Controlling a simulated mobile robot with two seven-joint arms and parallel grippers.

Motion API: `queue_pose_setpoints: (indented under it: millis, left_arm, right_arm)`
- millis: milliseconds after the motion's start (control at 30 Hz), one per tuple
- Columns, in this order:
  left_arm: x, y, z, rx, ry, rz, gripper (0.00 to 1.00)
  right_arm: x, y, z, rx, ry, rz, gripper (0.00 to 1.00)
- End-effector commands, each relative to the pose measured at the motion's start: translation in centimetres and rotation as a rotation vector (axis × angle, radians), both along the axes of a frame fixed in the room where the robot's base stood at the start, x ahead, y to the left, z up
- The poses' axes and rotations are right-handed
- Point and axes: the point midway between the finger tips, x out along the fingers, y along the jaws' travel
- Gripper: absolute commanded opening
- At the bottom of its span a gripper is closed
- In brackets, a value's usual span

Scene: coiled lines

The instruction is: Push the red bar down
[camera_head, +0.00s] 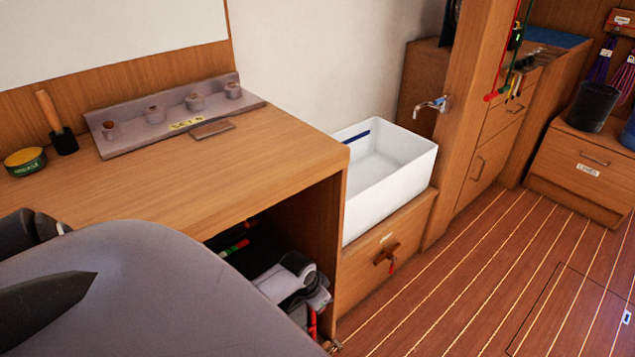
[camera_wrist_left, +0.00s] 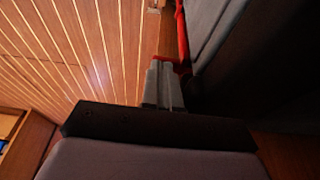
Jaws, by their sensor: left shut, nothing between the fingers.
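A red bar (camera_wrist_left: 181,36) shows in the left wrist view, upright in the picture along the edge of a grey surface, just beyond my fingertips. My left gripper (camera_wrist_left: 164,68) is shut and empty, with its grey fingertips close to the bar's near red end; I cannot tell whether they touch. In the head view, a red upright piece (camera_head: 312,323) shows under the counter, beside the grey and black end of my left arm, and seems to be the same bar. Its lower part is cut off from view. My fingertips are not clear there.
The wooden counter (camera_head: 190,185) overhangs the dark opening where my left wrist is. The opening's side panel (camera_head: 327,240) stands to the right. A white basin (camera_head: 385,190) sits on a drawer unit further right. The striped floor (camera_head: 480,290) is clear.

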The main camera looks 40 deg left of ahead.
Motion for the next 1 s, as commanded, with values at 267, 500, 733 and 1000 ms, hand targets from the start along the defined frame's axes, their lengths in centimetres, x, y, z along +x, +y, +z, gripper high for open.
queue_pose_setpoints:
  millis: [267, 500, 733, 1000]
  left_arm:
    - [-0.2, 0.1, 0.1, 0.003, 0.0, 0.001, 0.0]
    - [-1.1, 0.1, 3.5, 0.004, -0.002, -0.001, 0.0]
    - [-1.9, 0.2, 6.3, 0.003, -0.002, 0.0, 0.0]
    - [-2.2, 0.1, 7.1, 0.002, -0.002, 0.001, 0.0]
  right_arm:
    - [0.0, 0.0, 0.1, 0.0, 0.0, 0.0, 0.0]
    - [0.0, 0.0, 1.9, 0.0, 0.0, 0.0, 0.0]
    - [0.0, 0.0, 3.0, 0.0, 0.001, -0.001, 0.0]
    - [-0.1, 0.0, 3.2, 0.0, 0.001, -0.001, 0.0]
